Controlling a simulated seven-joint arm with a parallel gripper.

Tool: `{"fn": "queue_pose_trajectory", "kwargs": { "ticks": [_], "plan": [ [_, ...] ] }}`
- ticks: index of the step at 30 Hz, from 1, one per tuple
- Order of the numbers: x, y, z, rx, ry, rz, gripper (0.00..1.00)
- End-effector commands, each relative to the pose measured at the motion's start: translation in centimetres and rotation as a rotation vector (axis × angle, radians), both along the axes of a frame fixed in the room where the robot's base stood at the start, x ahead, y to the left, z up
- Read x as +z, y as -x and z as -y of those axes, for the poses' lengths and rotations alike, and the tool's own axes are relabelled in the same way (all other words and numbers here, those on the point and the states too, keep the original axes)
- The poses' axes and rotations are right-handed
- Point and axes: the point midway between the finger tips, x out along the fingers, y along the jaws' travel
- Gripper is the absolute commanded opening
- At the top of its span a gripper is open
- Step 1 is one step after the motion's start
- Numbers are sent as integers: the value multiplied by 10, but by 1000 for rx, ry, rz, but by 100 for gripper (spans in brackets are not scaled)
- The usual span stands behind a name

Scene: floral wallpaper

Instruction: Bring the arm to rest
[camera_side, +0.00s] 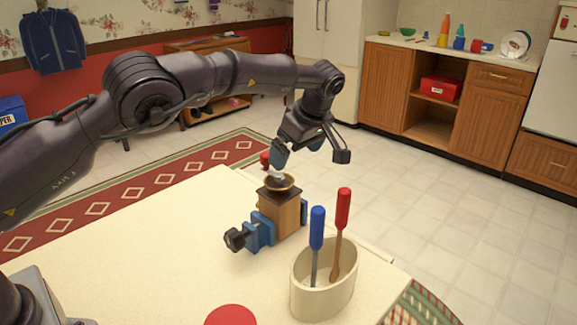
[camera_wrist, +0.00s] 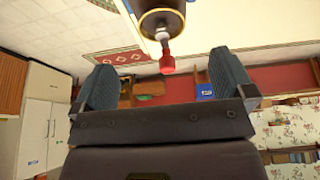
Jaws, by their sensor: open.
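My gripper (camera_side: 297,152) is open above the table, with its two blue-grey fingers apart. A wooden hand grinder (camera_side: 285,214) with a dark, bowl-like top stands upright just below it. The grinder is held at its base by a blue clamp (camera_side: 262,231). The grinder's red knob (camera_side: 265,158) shows just left of my fingers in the side view. In the wrist view, the knob (camera_wrist: 167,65) appears between the open fingers, with a gap on each side. Its pale crank shows beside the grinder's top (camera_wrist: 158,17). Nothing is held.
A cream cup (camera_side: 323,280) with a blue-handled tool (camera_side: 317,230) and a red-handled tool (camera_side: 343,210) stands near the table's right edge. A red disc (camera_side: 231,315) lies at the front. The table's left part (camera_side: 150,240) is clear.

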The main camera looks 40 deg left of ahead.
Motion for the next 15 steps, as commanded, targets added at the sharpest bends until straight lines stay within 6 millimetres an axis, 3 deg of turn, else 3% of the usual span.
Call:
{"fn": "queue_pose_trajectory", "kwargs": {
  "ticks": [5, 8, 11, 15],
  "plan": [
    [4, -2, 2, -106, 0, -27, 100],
    [-9, 2, -3, -237, 2, -97, 100],
    [-21, 17, -8, -395, 33, -190, 100],
    [-9, 44, -17, -604, 106, -257, 100]
  ]
}}
